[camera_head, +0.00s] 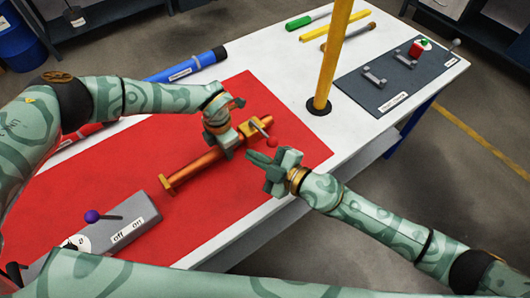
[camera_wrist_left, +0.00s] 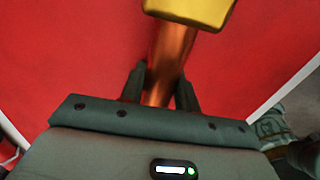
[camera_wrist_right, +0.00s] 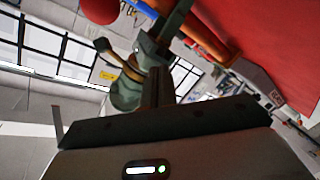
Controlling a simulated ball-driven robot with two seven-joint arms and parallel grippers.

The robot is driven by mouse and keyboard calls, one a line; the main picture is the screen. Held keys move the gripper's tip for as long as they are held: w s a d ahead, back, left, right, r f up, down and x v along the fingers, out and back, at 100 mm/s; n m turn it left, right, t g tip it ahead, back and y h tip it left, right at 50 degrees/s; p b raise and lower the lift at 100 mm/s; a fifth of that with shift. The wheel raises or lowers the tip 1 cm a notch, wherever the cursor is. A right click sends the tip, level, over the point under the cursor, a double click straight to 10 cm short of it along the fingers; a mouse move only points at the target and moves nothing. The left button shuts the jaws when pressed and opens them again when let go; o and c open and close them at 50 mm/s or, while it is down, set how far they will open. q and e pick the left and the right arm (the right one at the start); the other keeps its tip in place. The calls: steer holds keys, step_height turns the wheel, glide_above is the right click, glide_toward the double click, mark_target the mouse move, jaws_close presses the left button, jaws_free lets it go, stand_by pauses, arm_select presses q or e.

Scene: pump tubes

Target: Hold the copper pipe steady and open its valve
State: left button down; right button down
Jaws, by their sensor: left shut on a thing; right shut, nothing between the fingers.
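The copper pipe (camera_head: 195,170) lies over the red mat, with a brass valve (camera_head: 249,130) near its far end. The valve's lever ends in a red ball (camera_head: 272,142). My left gripper (camera_head: 229,141) is shut around the pipe just beside the valve. In the left wrist view the pipe (camera_wrist_left: 168,55) runs between its fingers, with the brass valve body (camera_wrist_left: 195,10) beyond. My right gripper (camera_head: 254,159) is shut and empty, close to the lever on the near side, apart from the ball. The red ball (camera_wrist_right: 99,9) also shows in the right wrist view.
A grey box with a purple-knobbed lever and off/on labels (camera_head: 110,232) stands at the mat's near left. A yellow post (camera_head: 334,55) rises behind the valve. A dark panel (camera_head: 395,80), several tubes and a blue pipe (camera_head: 187,66) lie farther back. The mat's front is clear.

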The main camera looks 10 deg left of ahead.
steer(key=s+d+m+t+h, duration=0.2)
steer(key=s+t+h, duration=0.6)
steer(key=s+h, duration=0.2)
steer(key=shift+s+d+f, duration=0.15)
steer(key=shift+s+f, duration=0.05)
steer(key=shift+f, duration=0.1)
steer(key=shift+w, duration=0.1)
glide_toward(262, 133)
steer(key=shift+w+a+f, duration=0.3)
steer(key=shift+w+a, duration=0.2)
steer(key=shift+w, duration=0.2)
steer(key=shift+w+d+f, duration=0.15)
steer(key=shift+w+d, duration=0.25)
steer(key=shift+w, duration=0.15)
